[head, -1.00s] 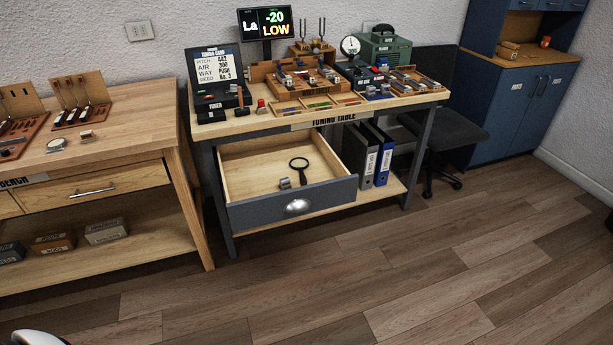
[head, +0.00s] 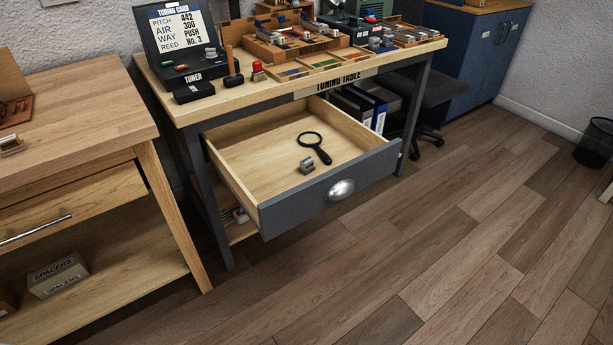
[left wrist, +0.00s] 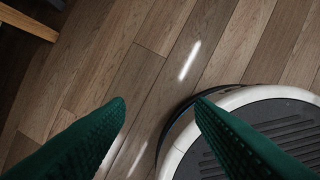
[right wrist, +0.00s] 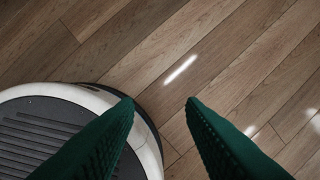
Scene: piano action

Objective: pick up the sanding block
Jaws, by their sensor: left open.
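No block is plainly marked as the sanding block. A small grey block (head: 307,165) lies in the open drawer (head: 255,177) of the tuning table, beside a black magnifying glass (head: 314,145). Another small block (head: 11,145), pale and brown, sits on the left workbench at the picture's left edge. I cannot tell which of them is the sanding block. My left gripper (left wrist: 160,100) is open and empty above the floor. My right gripper (right wrist: 160,100) has its green fingers apart with nothing between them, also above the floor. Neither gripper shows in the head view.
The tuning table (head: 245,96) carries a tuner (head: 182,62), trays and small tools. The drawer front (head: 330,188) juts out over the floor. The left workbench (head: 75,110) stands close by, with a spacers box (head: 58,275) beneath. The floor (head: 450,240) in front is clear.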

